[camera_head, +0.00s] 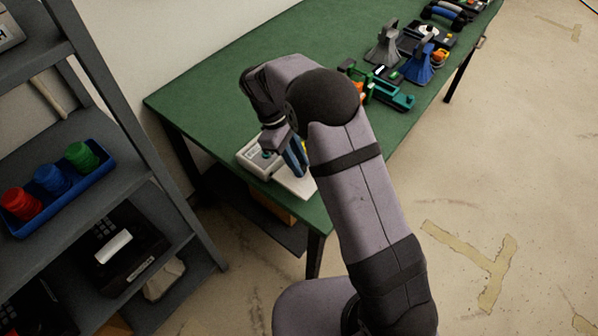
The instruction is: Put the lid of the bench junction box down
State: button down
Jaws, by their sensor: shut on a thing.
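A pale, light-grey box (256,157) sits at the near left end of the green bench. I take it to be the junction box, though my arm covers part of it. A flat whitish panel (297,186) lies or tilts just right of it, partly behind my gripper; I cannot tell for sure whether this is the lid. My gripper (292,160) points down between the two, with a blue part showing at its fingers. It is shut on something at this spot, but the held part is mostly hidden.
The green bench (210,88) is clear at its far left. Toward its far right stand a green and orange tool (390,95), a blue stand (420,66) and a grey stand (384,46). A shelf at left holds a blue tray (62,200) with red, blue and green pieces.

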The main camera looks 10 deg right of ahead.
jog(key=shift+f+p, duration=0.55)
jog(key=shift+f, duration=1.95)
jog(key=shift+f, duration=0.15)
jog(key=c, duration=1.6)
grip_release()
jog(key=shift+o, duration=0.2)
jog(key=b+v, duration=0.3)
jog(key=v, duration=0.9)
